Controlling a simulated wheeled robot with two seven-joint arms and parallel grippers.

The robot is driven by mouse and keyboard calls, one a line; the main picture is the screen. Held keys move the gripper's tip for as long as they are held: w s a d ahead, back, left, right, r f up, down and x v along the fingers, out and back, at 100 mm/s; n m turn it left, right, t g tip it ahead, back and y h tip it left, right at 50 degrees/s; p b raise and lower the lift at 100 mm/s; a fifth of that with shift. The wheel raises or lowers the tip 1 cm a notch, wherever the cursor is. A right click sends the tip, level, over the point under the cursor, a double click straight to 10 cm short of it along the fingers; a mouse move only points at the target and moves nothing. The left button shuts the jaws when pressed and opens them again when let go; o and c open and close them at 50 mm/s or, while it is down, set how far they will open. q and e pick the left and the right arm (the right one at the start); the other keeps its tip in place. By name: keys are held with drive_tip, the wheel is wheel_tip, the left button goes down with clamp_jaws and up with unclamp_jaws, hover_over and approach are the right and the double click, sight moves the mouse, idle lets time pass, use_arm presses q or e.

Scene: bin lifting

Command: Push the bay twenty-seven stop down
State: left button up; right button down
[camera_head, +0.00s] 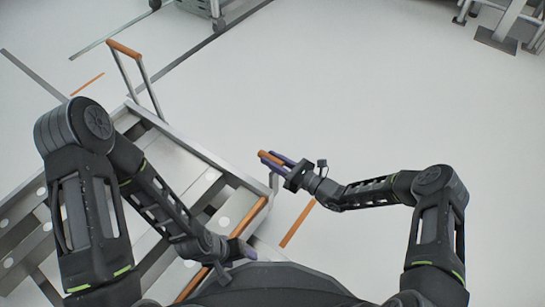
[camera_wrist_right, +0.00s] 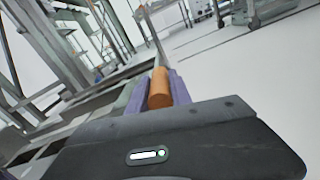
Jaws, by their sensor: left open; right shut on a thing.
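My right gripper (camera_head: 277,160) has its purple fingers shut on an orange handle (camera_head: 268,156), beside the right end of a metal rack frame (camera_head: 190,150). In the right wrist view the orange handle (camera_wrist_right: 159,90) sits between the two fingers, with a grey rod beyond it. My left gripper (camera_head: 238,252) is open, close to a long orange bar (camera_head: 250,219) at the frame's near side. I cannot tell whether it touches the bar. An upright grey hoop with an orange top bar (camera_head: 123,48) stands at the frame's far end. No bay number is readable.
The pale floor (camera_head: 380,100) is open beyond and to the right of the frame. Orange floor strips (camera_head: 297,224) lie near it. Metal stands (camera_head: 500,35) are at the far right, and another wheeled metal structure (camera_head: 203,8) is at the top.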

wheel_tip(320, 180, down, 2)
drive_tip(key=shift+f, duration=0.2)
use_arm(q)
drive_tip(key=shift+w+f, duration=0.2)
drive_tip(key=shift+f, duration=0.5)
use_arm(e)
drive_tip(key=c, duration=1.5)
unclamp_jaws()
drive_tip(key=shift+f, duration=0.1)
drive_tip(key=o, duration=0.3)
drive_tip(key=shift+o, duration=0.2)
drive_tip(key=shift+r, duration=0.2)
drive_tip(key=shift+d, duration=0.1)
